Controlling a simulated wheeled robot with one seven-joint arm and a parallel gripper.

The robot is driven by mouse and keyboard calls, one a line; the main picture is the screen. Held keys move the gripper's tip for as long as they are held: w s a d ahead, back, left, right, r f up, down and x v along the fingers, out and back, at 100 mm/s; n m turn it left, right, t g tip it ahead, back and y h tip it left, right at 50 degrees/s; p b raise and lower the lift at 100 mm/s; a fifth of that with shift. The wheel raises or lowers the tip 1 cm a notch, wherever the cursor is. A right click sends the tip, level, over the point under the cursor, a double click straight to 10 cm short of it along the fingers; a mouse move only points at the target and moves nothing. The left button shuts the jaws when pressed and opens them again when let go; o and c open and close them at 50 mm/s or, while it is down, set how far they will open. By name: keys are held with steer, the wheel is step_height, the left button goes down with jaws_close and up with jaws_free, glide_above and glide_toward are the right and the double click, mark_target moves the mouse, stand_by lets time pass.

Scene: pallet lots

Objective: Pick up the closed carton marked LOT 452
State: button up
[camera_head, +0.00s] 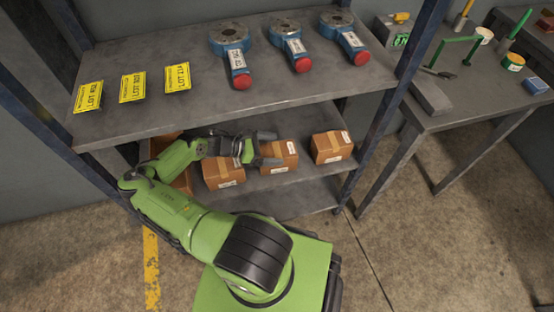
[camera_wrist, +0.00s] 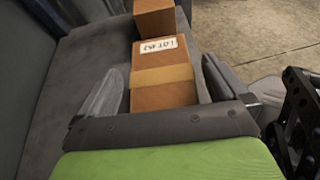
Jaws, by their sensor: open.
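The carton marked LOT 452 (camera_wrist: 160,97) is brown and closed, with a tan tape band and a white label. It stands between the fingers of my gripper (camera_wrist: 158,88) in the wrist view. In the head view the same carton (camera_head: 286,154) is on the lower shelf, partly hidden by my gripper (camera_head: 268,148). My gripper is open, with one finger on each side of the carton. I cannot tell whether either finger touches it.
Another carton (camera_head: 331,147) stands to the right, and one (camera_head: 223,171) to the left, on the lower shelf (camera_head: 290,196). The upper shelf (camera_head: 205,108) above my gripper holds yellow lot cards (camera_head: 132,87) and blue flanged parts with red ends (camera_head: 236,59). A workbench (camera_head: 455,118) stands at right.

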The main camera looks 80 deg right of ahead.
steer(key=shift+x, duration=1.05)
steer(key=c, duration=1.6)
steer(key=shift+r, duration=0.1)
